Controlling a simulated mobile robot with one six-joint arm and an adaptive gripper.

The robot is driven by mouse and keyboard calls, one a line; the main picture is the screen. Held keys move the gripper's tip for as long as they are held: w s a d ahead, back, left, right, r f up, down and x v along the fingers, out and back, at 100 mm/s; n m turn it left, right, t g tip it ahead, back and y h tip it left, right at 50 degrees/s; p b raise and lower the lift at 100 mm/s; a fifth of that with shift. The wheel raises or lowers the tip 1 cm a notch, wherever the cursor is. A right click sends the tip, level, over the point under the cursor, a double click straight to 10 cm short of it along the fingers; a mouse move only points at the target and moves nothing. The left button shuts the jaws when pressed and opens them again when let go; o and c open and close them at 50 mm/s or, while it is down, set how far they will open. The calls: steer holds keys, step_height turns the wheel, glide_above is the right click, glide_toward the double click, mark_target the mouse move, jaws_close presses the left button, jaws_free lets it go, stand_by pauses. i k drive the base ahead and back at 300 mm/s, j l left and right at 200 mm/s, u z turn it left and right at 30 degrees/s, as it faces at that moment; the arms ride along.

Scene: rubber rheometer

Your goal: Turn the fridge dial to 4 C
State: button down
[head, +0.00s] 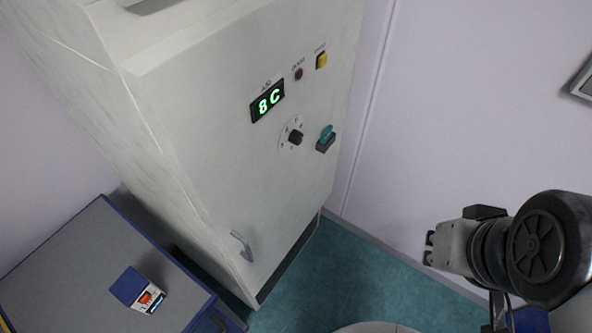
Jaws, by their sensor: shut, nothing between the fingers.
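The fridge (215,165) is a tall pale cabinet standing in the left and middle of the head view. Its green display (267,101) reads 8C. The black dial (296,138) sits on a pale round scale just below and right of the display; its pointer direction is too small to read. My gripper (429,248) is at the right, clear of the fridge front and apart from the dial. It is shut and empty, pointing left towards the fridge.
A teal switch (326,134), a yellow button (321,61) and a small red button (298,74) are near the dial. A door handle (242,246) sticks out lower down. A blue-edged grey cabinet (75,265) bearing a small box (138,290) stands at lower left.

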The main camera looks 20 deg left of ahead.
mark_target(296, 137)
steer(key=j+u, duration=0.2)
steer(key=u, duration=0.15)
steer(key=j+u, duration=0.15)
steer(key=u, duration=0.2)
steer(key=j+u, duration=0.15)
steer(key=u, duration=0.2)
